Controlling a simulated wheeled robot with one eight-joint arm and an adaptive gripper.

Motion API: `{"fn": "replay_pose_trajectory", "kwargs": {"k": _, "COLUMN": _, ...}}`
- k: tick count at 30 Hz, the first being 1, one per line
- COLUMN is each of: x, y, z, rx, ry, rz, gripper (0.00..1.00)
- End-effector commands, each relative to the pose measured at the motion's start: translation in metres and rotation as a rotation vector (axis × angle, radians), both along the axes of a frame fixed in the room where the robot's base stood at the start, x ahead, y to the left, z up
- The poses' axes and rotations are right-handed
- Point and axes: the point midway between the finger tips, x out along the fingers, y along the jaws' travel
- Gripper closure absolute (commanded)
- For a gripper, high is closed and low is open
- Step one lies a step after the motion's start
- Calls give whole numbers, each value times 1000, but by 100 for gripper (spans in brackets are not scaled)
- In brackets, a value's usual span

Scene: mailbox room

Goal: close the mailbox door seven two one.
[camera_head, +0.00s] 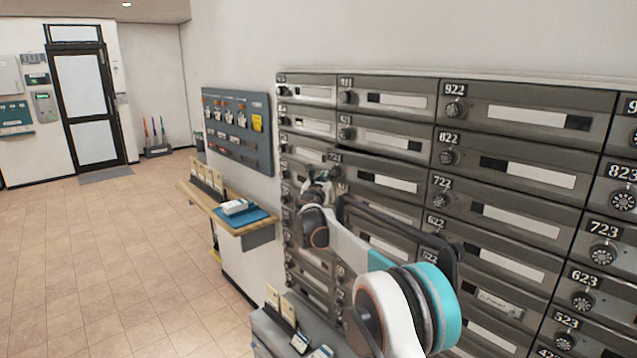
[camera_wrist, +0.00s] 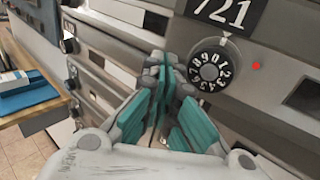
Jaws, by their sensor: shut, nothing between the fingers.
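The grey mailbox door 721 (camera_wrist: 270,70) fills the upper right of the wrist view, with its number plate (camera_wrist: 228,12) and round black-and-white dial (camera_wrist: 212,68). In the head view this door (camera_head: 410,192) is in the second column, partly behind my arm. My gripper (camera_wrist: 163,75), with teal finger pads, is shut and empty just left of the dial. In the head view my gripper (camera_head: 320,180) is at the door's left end; contact is unclear.
Door 722 (camera_head: 500,215) and other locked-looking mailboxes surround it. A wooden shelf (camera_head: 225,220) with a blue tray (camera_head: 247,217) juts out at left, below a dark key board (camera_head: 237,125). A grey counter (camera_head: 270,330) is below. The tiled floor at left is clear.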

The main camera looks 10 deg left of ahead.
Motion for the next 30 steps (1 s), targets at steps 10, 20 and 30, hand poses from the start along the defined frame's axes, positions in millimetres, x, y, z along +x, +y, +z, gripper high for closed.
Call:
{"fn": "replay_pose_trajectory", "kwargs": {"k": 10, "x": 16, "y": -5, "z": 0, "rx": 0, "ry": 0, "rz": 1, "gripper": 100}}
{"fn": "replay_pose_trajectory", "kwargs": {"k": 20, "x": 17, "y": -6, "z": 0, "rx": 0, "ry": 0, "rz": 2, "gripper": 100}}
{"fn": "replay_pose_trajectory", "kwargs": {"k": 30, "x": 13, "y": -7, "z": -1, "rx": 0, "ry": 0, "rz": 1, "gripper": 100}}
